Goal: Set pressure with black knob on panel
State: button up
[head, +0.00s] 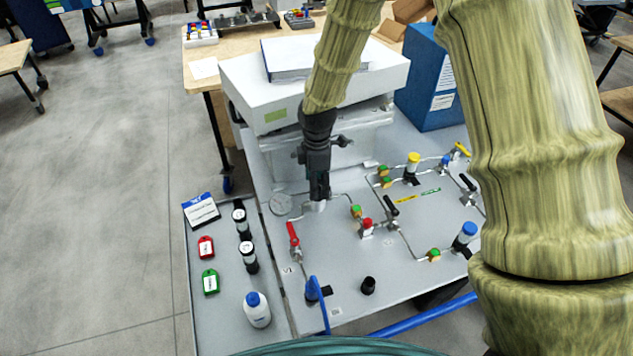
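My gripper (319,192) points down over the grey panel (345,255), at the upper end of the pipework. Its fingertips are right above a small silver fitting (317,206). A black knob on that fitting cannot be told apart from the dark fingers, and I cannot see whether they are open or shut. A round pressure gauge (281,204) lies just left of the fitting. A separate short black knob-like part (368,285) stands near the panel's front edge, well clear of my gripper.
A red-handled valve (293,236) stands close to the gripper's lower left. Other valves with red (367,225), yellow (413,160) and blue (467,232) tops are to the right. A white box (250,90) stands behind. A bottle (257,309) is at front left.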

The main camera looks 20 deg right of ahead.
notch_tip(320, 180, up, 12)
dwell(0.6)
dwell(0.4)
